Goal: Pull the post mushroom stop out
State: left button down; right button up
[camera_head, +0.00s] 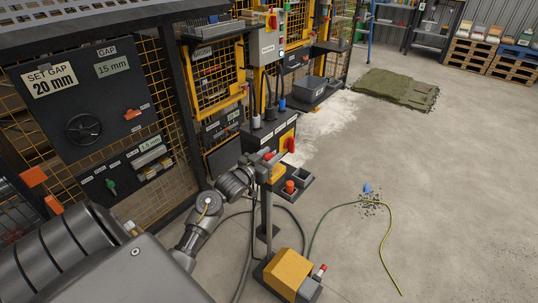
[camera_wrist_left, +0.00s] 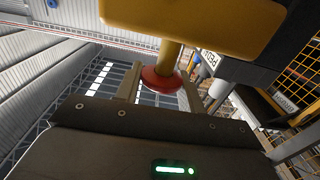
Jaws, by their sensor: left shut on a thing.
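The post mushroom stop (camera_head: 268,156) is a red round head at the top of a thin grey post (camera_head: 262,212), beside a yellow box (camera_head: 278,173). In the left wrist view the red head (camera_wrist_left: 161,82) sits on a yellow stem below the yellow box (camera_wrist_left: 185,22). My left gripper (camera_head: 262,160) reaches the post top from the left. Its two fingers (camera_wrist_left: 160,92) are on either side of the red head and shut on it. The gripper partly hides the head in the head view. My right gripper is in neither view.
A dark console with a red handle (camera_head: 290,145) stands just behind the post. A yellow pedal box (camera_head: 288,272) and cables lie on the floor. Caged machinery lines the left; the floor on the right is mostly open.

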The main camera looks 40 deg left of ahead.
pick_arm(q)
jog(key=c, duration=1.3)
grip_release()
jog(key=shift+r, duration=0.3)
jog(key=o, duration=0.4)
jog(key=shift+o, duration=0.2)
jog(key=s, duration=1)
jog(key=shift+s+d+b, duration=0.15)
jog(key=shift+s+b, duration=0.25)
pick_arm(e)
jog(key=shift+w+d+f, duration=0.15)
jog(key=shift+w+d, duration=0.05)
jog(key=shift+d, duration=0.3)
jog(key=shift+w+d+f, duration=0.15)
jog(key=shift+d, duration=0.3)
pick_arm(q)
jog(key=shift+f, duration=0.1)
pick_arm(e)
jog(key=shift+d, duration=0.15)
